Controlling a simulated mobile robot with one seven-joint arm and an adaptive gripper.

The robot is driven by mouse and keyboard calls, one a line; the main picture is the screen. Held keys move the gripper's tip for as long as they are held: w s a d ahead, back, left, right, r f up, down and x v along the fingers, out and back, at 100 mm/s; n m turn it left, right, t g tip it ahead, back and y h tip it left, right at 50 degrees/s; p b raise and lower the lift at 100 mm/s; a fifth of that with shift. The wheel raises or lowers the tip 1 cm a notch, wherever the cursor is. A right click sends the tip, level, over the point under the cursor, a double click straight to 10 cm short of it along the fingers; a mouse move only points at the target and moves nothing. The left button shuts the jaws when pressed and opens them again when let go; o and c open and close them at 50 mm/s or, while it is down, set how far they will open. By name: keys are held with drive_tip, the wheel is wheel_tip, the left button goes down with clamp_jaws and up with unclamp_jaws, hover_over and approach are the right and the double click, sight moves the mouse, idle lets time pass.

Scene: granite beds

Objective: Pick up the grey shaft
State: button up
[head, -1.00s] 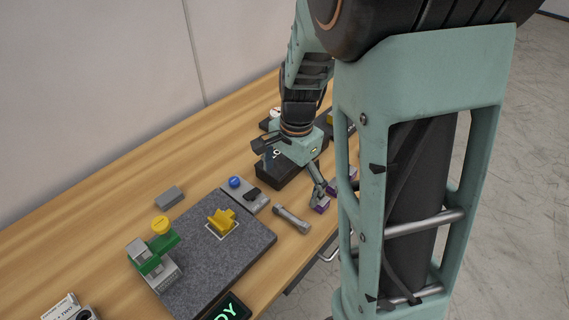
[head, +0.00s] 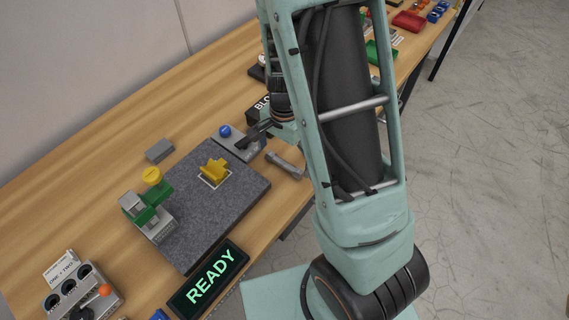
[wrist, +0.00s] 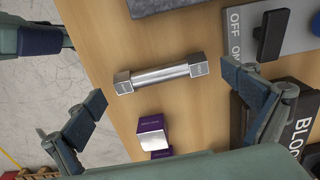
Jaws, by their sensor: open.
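The grey shaft (head: 285,165) lies on the wooden table beside the right edge of the granite plate in the head view. In the wrist view the shaft (wrist: 160,75) is a bright metal bar with a squared block at each end. My gripper (wrist: 167,105) is open and empty in the wrist view, its two fingers wide apart. The shaft lies between and a little beyond the fingers in the picture, clear of both. In the head view my arm hides most of the gripper, which is close to the shaft.
A purple-sided block (wrist: 152,138) lies close to the shaft. A switch panel (wrist: 272,30) and a black labelled box (wrist: 299,125) are on its right. The granite plate (head: 205,235) bears a yellow part (head: 214,170) and a green-and-grey fixture (head: 148,213). A READY display (head: 208,280) stands at the front.

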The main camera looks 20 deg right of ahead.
drive_tip(key=shift+f, duration=0.3)
drive_tip(key=shift+c, duration=0.4)
drive_tip(key=c, duration=1.4)
drive_tip(key=shift+c, duration=0.2)
drive_tip(key=shift+r, duration=0.2)
